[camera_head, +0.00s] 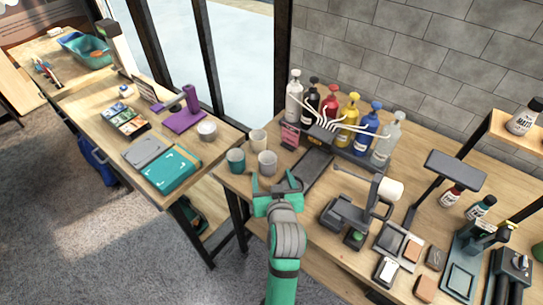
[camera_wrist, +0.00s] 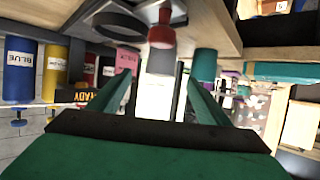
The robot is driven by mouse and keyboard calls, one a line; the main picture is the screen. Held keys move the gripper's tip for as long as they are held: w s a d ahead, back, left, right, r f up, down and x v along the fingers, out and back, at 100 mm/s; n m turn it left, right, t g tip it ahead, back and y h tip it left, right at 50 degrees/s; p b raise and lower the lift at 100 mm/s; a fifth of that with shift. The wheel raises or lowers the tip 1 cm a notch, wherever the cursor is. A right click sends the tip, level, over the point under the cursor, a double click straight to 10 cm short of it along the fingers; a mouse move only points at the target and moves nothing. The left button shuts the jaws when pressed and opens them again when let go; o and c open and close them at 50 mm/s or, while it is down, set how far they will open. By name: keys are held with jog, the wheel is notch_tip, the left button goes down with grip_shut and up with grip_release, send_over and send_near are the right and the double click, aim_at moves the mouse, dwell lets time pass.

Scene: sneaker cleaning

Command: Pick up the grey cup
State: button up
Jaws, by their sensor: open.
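The grey cup (camera_head: 267,164) stands upright near the left end of the right-hand workbench. A teal cup (camera_head: 236,161) is at its left and a cream cup (camera_head: 258,139) is behind it. My gripper (camera_head: 277,184) is open and empty, with its fingertips just in front of the grey cup.
A row of pump bottles (camera_head: 349,120) with white tubes stands behind and right of the cups. A black stand with a white roll (camera_head: 390,189) is to the right of my gripper. The left desk (camera_head: 75,100) holds a teal box (camera_head: 170,171) and a small pale bowl (camera_head: 207,131).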

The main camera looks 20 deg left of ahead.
send_near(267, 156)
jog(key=shift+w+a+f, duration=0.2)
jog(key=shift+w+f, duration=0.45)
jog(key=shift+w, duration=0.2)
jog(key=shift+a+x, duration=0.2)
jog(key=shift+x, duration=2.4)
jog(key=shift+s, duration=0.1)
jog(key=shift+c, duration=0.4)
jog(key=c, duration=1)
jog(key=shift+r, duration=0.15)
